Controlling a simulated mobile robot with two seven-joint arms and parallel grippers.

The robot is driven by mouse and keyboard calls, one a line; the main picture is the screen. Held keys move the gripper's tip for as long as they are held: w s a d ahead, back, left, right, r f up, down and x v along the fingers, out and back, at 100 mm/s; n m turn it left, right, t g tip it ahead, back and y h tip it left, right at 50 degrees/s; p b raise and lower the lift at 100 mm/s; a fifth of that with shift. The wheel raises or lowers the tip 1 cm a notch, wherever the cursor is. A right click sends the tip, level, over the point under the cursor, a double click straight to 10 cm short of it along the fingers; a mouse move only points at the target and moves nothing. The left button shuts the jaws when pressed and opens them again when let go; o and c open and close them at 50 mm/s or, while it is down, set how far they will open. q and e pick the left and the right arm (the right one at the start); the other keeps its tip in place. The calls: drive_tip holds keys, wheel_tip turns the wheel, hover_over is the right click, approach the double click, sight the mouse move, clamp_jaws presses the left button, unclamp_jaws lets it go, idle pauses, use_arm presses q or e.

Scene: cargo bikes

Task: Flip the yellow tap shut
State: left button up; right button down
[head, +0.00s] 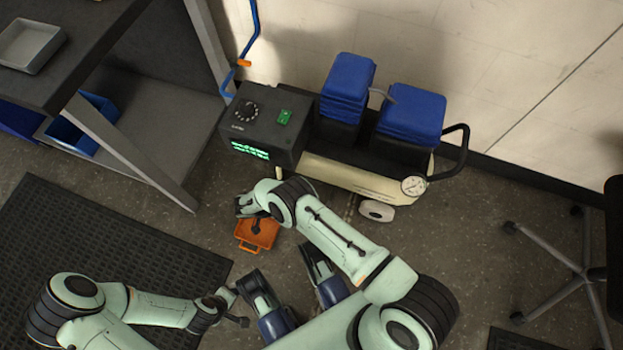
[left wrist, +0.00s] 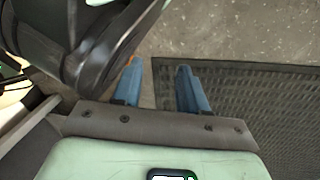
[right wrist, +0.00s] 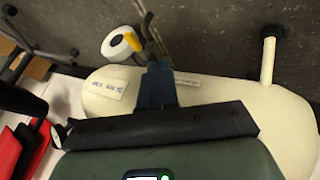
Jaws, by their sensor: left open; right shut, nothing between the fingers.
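The yellow tap (right wrist: 133,40) shows in the right wrist view, beside a white wheel-like ring with a dark centre (right wrist: 115,51) at the edge of the cream tank (right wrist: 100,85). Whether it is open or closed, I cannot tell. In the head view I cannot make the tap out. My right gripper (right wrist: 158,67) is shut and empty, in front of the tank, its tips right of and below the tap in its own view, seemingly apart from it. In the head view my right gripper (head: 243,206) is below the control box. My left gripper (left wrist: 160,68) is open and empty.
An orange case (head: 257,233) lies on the floor near my right gripper. A black mat (head: 110,245) lies left, a shelf (head: 100,150) behind it, a chair base (head: 560,262) right.

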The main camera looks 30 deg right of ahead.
use_arm(q)
drive_tip(key=shift+g, duration=0.7)
drive_tip(key=shift+s+a+f+b, duration=0.1)
drive_tip(key=shift+s+f+b, duration=0.45)
drive_tip(key=shift+s, duration=0.3)
drive_tip(key=shift+s+a+f+b, duration=0.1)
drive_tip(key=shift+s+f+b, duration=0.2)
drive_tip(key=shift+s+f, duration=0.45)
use_arm(e)
drive_tip(key=s+d+f, duration=0.4)
drive_tip(key=d+f, duration=0.4)
drive_tip(key=shift+d, duration=0.25)
use_arm(q)
drive_tip(key=shift+r, duration=0.15)
use_arm(e)
drive_tip(key=shift+s, duration=0.1)
